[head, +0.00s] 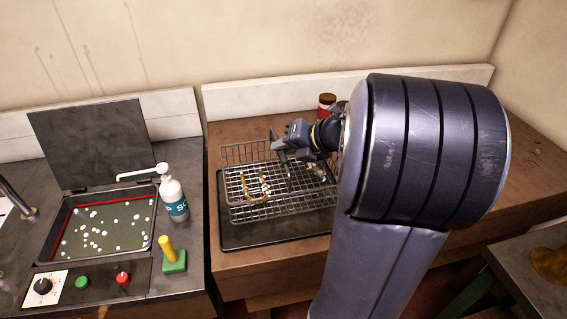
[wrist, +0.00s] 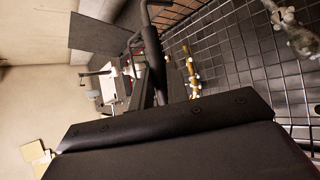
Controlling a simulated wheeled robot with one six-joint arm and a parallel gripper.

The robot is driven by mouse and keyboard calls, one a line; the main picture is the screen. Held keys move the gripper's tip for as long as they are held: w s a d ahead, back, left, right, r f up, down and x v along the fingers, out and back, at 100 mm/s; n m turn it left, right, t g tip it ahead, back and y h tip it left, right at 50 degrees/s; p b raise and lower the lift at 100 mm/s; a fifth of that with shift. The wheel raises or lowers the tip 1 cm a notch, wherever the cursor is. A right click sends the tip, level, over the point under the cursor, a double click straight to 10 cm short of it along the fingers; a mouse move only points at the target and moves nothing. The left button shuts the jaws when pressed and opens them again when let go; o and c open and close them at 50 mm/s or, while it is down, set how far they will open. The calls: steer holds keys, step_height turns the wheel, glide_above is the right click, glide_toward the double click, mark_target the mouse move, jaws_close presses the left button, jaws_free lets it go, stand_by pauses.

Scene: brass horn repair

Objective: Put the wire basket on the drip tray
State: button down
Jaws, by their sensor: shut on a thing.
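The wire basket (head: 240,155) is a metal mesh basket with brass-coloured tubing (head: 265,188) and small silvery parts (head: 318,170) inside. In the head view it is level and over the dark drip tray (head: 265,237), whose front strip shows below it. I cannot tell whether the basket touches the tray. My gripper (head: 287,158) is shut on the basket near its middle; my arm hides part of the right side. In the wrist view the basket's mesh (wrist: 235,60) fills the right, and a dark bar (wrist: 152,60) stands at my gripper.
At left is an open-lidded basin (head: 105,228) of greenish liquid with white floating bits. A pump bottle (head: 174,198) and a green block with a yellow peg (head: 174,260) stand between it and the tray. A red-brown jar (head: 326,104) stands behind the basket.

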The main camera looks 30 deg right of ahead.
steer(key=shift+f, duration=1.95)
steer(key=c, duration=1.4)
jaws_free()
steer(key=shift+o, duration=0.2)
steer(key=v, duration=1.2)
